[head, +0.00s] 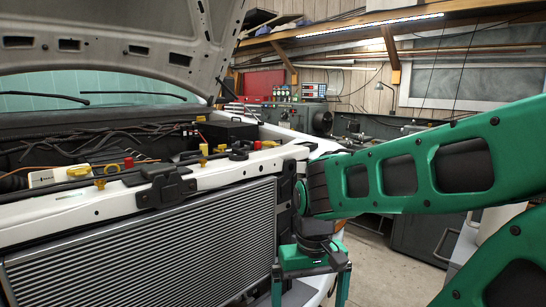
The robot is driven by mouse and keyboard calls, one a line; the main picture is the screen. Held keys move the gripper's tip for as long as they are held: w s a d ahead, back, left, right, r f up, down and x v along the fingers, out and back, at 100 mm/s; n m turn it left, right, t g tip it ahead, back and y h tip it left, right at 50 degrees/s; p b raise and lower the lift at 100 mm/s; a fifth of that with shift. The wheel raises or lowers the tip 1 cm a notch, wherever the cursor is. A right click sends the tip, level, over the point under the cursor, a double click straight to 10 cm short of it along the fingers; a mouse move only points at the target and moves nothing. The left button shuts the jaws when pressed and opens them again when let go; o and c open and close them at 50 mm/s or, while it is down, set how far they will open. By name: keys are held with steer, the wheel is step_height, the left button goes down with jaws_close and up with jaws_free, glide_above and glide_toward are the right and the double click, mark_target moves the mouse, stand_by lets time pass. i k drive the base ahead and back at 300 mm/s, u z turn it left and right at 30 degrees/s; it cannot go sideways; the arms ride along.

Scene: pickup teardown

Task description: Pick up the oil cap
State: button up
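The truck's engine bay (130,145) lies open under the raised hood. Several caps show along its front: a yellow cap (79,171) at the left, a red cap (128,162) near the middle, and yellow fittings (204,149) farther right. I cannot tell for sure which one is the oil cap. My gripper (310,288) hangs pointing down in front of the truck's right front corner, lower than the caps and to their right. Its two fingers are spread apart with nothing seen between them. The fingertips run near the bottom edge of the picture.
The radiator (145,250) and the white front crossmember (225,166) stand between my gripper's side and the bay. The raised hood (120,45) hangs over the bay. A black box (228,131) sits at the back right. A workbench with tools (345,122) stands behind.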

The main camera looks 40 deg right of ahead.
mark_target(237, 155)
steer(key=u, duration=0.85)
steer(key=k, duration=0.95)
steer(key=z, duration=1.15)
steer(key=i, duration=0.7)
steer(key=z, duration=0.05)
